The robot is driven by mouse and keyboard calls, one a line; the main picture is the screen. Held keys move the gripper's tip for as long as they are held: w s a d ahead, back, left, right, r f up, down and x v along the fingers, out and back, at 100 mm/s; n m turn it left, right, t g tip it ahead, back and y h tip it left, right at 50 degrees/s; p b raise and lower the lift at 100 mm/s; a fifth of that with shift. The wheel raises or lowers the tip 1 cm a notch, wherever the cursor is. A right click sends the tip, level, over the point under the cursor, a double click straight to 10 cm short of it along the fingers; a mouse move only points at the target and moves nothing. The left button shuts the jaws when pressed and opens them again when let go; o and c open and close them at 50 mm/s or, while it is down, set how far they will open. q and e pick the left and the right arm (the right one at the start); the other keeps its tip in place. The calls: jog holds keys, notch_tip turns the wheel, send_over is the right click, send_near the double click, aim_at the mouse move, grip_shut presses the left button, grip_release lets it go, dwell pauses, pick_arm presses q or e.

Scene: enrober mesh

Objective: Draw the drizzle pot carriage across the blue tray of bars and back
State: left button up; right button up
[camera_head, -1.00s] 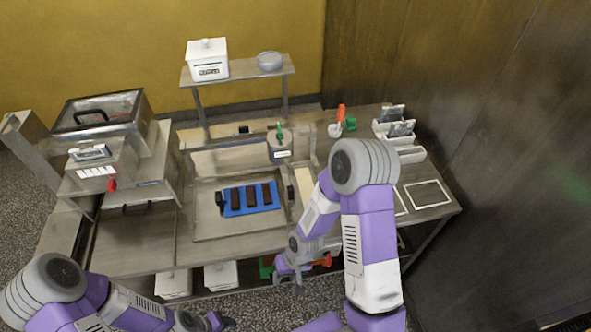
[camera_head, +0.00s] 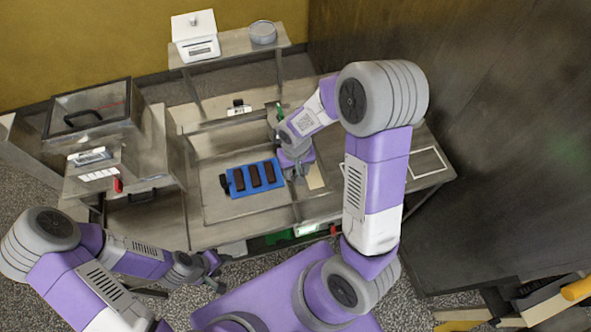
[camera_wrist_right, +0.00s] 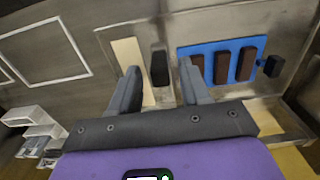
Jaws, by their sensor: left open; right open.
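The blue tray (camera_head: 279,181) holds dark bars (camera_head: 255,176) and lies in the machine's recessed bed. It also shows in the right wrist view (camera_wrist_right: 210,50). A black knob (camera_head: 223,182) is at the tray's left; another black knob (camera_wrist_right: 159,67) is at its right. My right gripper (camera_head: 297,172) is open beside the tray's right end. In the wrist view its fingers lie either side of the right knob, not visibly touching it. The drizzle pot is mostly hidden behind my right arm; its green part (camera_head: 279,108) shows. My left gripper (camera_head: 219,272) is open and empty, before the bench.
A raised shelf (camera_head: 230,50) at the back carries a white box (camera_head: 195,35) and a grey bowl (camera_head: 262,33). A white outlined rectangle (camera_head: 428,163) marks clear bench at the right.

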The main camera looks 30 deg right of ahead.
jog(key=shift+w+f, duration=0.15)
jog(key=shift+f, duration=0.4)
jog(key=shift+s, duration=0.3)
jog(key=shift+w, duration=0.15)
jog(key=c, duration=0.3)
grip_shut()
